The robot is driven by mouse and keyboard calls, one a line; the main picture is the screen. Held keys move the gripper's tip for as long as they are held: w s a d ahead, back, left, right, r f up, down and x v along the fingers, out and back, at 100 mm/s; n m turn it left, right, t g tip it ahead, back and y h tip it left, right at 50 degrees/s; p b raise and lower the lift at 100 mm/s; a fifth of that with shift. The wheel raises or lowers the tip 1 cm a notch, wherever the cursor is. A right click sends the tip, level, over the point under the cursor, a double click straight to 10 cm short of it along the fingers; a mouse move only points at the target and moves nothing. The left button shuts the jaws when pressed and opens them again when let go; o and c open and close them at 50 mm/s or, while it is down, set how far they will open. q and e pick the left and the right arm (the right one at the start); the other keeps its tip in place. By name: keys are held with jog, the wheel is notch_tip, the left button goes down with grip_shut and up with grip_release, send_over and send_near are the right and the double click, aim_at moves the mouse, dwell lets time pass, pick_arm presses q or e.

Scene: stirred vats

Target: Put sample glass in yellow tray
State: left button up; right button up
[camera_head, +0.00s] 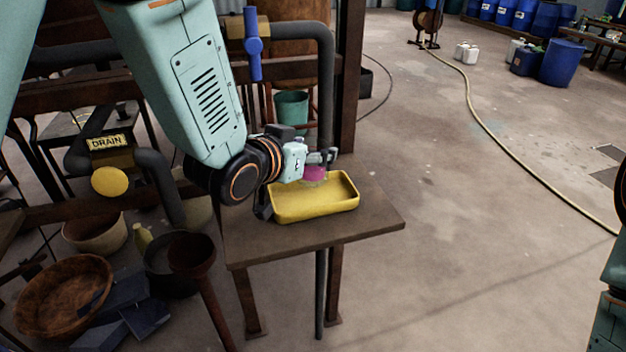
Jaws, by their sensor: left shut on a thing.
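The yellow tray (318,208) sits on a small brown table in the middle of the camera_head view. My left gripper (318,162) is over the back part of the tray. It is shut on the sample glass (315,174), a small clear vessel with pinkish-red content. The glass is low, at or just above the tray's back rim; I cannot tell whether it touches the tray. Part of the glass is hidden by the fingers. My right arm shows only at the right edge, and its gripper is out of view.
The table (375,222) has bare room right of the tray. A rusty post and dark pipe stand behind it. A DRAIN sign (107,142), yellow knob (109,181), bowls (62,296) and a funnel (192,255) are at left. A hose (480,122) crosses the open floor at right.

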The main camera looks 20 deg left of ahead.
aim_at(305, 175)
pick_arm(q)
jog(key=shift+w+f, duration=0.2)
jog(key=shift+f, duration=0.75)
jog(key=shift+s+f, duration=0.15)
jog(key=shift+f, duration=0.05)
jog(key=f, duration=0.1)
jog(key=f+b, duration=0.1)
jog(key=shift+s+f, duration=0.25)
jog(key=shift+f, duration=0.15)
jog(key=shift+w+f, duration=0.15)
jog(key=shift+w, duration=0.2)
jog(key=o, duration=1.4)
jog(key=shift+s+d+r, duration=0.1)
jog(key=shift+s+r, duration=0.1)
jog(key=shift+s, duration=0.15)
jog(key=shift+o, duration=0.3)
jog(key=shift+w+f, duration=0.15)
jog(key=shift+w, duration=0.1)
jog(key=v, duration=0.6)
jog(key=shift+p, duration=0.35)
jog(key=p+v, duration=0.6)
jog(key=p, duration=0.5)
